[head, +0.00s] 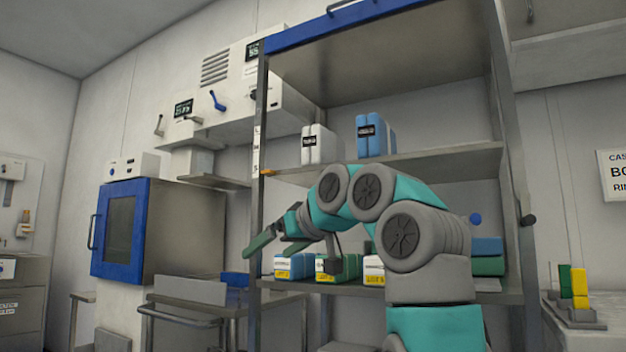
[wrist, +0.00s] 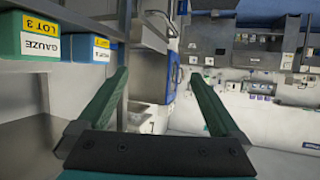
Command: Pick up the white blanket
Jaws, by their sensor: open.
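A white block-like pack (head: 318,148) with a dark label stands upright on the upper shelf in the head view; it looks like the white blanket, but I cannot read its label. My gripper (head: 268,253) is open and empty, lower and to the left of it, in front of the shelving. In the wrist view the two green fingers of my gripper (wrist: 158,80) are spread wide with nothing between them. The white pack does not show in the wrist view.
A blue pack (head: 370,136) stands right of the white one. Lower, a blue box (head: 290,267), a green box (head: 330,268) and a white box sit on another shelf. The green gauze box (wrist: 30,42) shows at the wrist view's left. A blue-doored cabinet (head: 122,232) stands left.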

